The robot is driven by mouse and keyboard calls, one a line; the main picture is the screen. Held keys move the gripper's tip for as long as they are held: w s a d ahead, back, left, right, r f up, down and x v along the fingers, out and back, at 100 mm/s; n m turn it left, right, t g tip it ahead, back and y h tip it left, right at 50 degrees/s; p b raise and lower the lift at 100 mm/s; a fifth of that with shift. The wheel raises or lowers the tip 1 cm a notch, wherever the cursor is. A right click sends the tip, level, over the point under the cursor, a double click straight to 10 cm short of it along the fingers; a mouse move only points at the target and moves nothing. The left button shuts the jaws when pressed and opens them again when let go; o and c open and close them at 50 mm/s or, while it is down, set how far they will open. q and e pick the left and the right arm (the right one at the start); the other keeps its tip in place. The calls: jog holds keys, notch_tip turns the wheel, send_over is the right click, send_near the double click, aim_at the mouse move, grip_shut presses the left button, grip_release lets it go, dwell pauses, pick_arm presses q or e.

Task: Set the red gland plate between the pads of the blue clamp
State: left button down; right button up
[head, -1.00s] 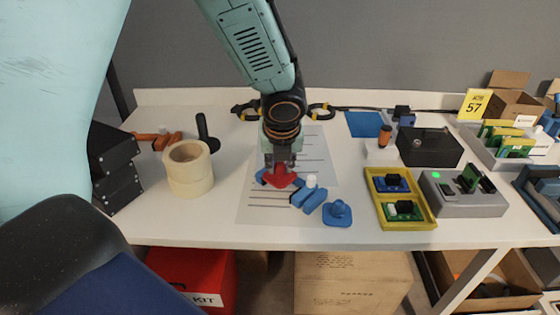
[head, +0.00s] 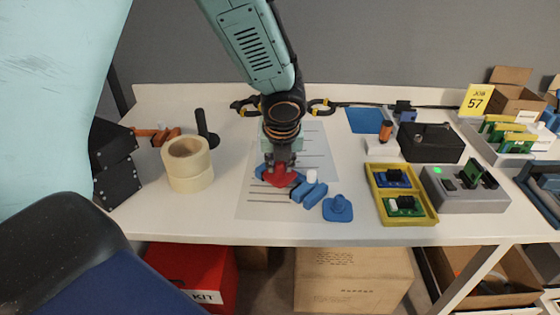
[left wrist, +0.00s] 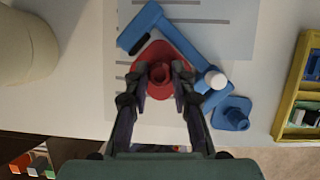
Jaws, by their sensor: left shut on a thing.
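The red gland plate (left wrist: 166,54) has a round raised collar and lies low over the printed sheet. My left gripper (left wrist: 160,84) is shut on its collar from above; it also shows in the head view (head: 280,164). The blue clamp (left wrist: 184,47) is an angled bar, with one short end at the plate's upper left and a white-capped end at its right. The plate sits in the clamp's inner angle, very close to both arms. I cannot tell whether it touches the pads. In the head view the gripper hides part of the clamp (head: 309,193). My right gripper is not in view.
A blue knobbed piece (head: 338,208) lies right of the clamp. Tape rolls (head: 189,166) stand to the left. A yellow tray (head: 408,220), a grey fixture (head: 480,202) and a black box (head: 431,143) are on the right. The sheet (head: 258,204) has bare room around the clamp.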

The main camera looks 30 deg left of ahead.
aim_at(280, 171)
pick_arm(q)
jog(key=shift+f+b, duration=1.4)
jog(key=shift+f, duration=0.35)
jog(key=c, duration=1)
grip_release()
jog(key=shift+c, duration=0.2)
jog(key=shift+r, duration=0.15)
jog(key=shift+r+p, duration=4.45)
jog(key=shift+p, duration=0.3)
